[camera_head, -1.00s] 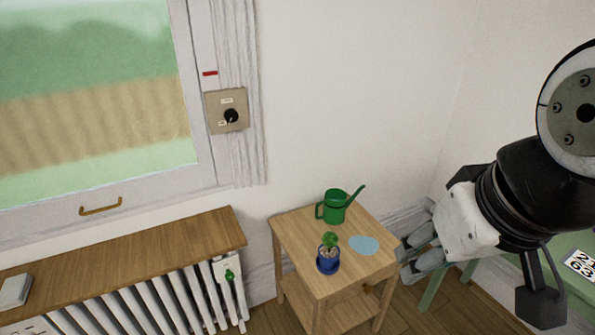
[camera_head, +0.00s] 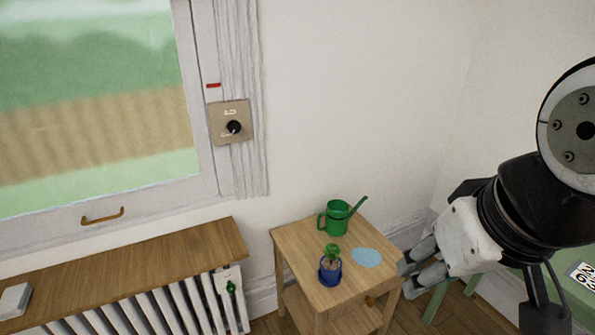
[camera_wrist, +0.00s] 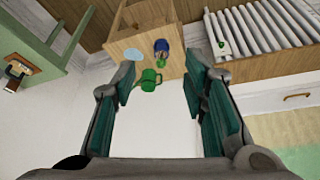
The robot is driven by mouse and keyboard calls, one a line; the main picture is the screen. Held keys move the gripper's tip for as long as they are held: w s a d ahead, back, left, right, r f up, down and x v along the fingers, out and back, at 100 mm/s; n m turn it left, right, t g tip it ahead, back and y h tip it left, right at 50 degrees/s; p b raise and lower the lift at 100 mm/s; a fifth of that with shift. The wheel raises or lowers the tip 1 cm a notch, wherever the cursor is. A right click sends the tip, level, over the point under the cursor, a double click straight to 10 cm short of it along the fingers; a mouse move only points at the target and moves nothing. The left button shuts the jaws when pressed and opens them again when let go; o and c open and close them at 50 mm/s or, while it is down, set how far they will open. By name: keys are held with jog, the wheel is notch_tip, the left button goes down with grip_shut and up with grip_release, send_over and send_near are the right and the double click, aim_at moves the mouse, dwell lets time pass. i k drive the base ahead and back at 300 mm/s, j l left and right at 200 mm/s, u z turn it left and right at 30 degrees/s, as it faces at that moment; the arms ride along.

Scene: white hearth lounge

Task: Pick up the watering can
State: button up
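The green watering can (camera_head: 336,219) stands upright at the back of a small wooden side table (camera_head: 297,241), its handle to the left and its spout pointing up to the right. It also shows in the wrist view (camera_wrist: 148,80), lying between the two fingers in the picture but well beyond them. My gripper (camera_head: 408,275) is at the right of the table in the head view. In the wrist view my gripper (camera_wrist: 160,85) has its fingers wide apart with nothing between them.
A blue pot with a plant (camera_head: 330,268) stands at the table's front, beside a flat light-blue disc (camera_head: 366,257). A radiator (camera_head: 190,300) under a wooden shelf (camera_head: 120,265) is to the left. A green table (camera_head: 575,262) is at the right. Wall and window close off the back.

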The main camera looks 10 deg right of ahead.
aim_at(337, 214)
jog(key=i+j+z, duration=0.3)
jog(key=j, duration=0.35)
jog(key=i+j+z, duration=0.25)
jog(key=j, duration=0.45)
jog(key=j+z, duration=0.3)
jog(key=j, duration=0.4)
jog(key=j+z, duration=0.3)
jog(key=j, duration=0.5)
jog(key=i, duration=0.05)
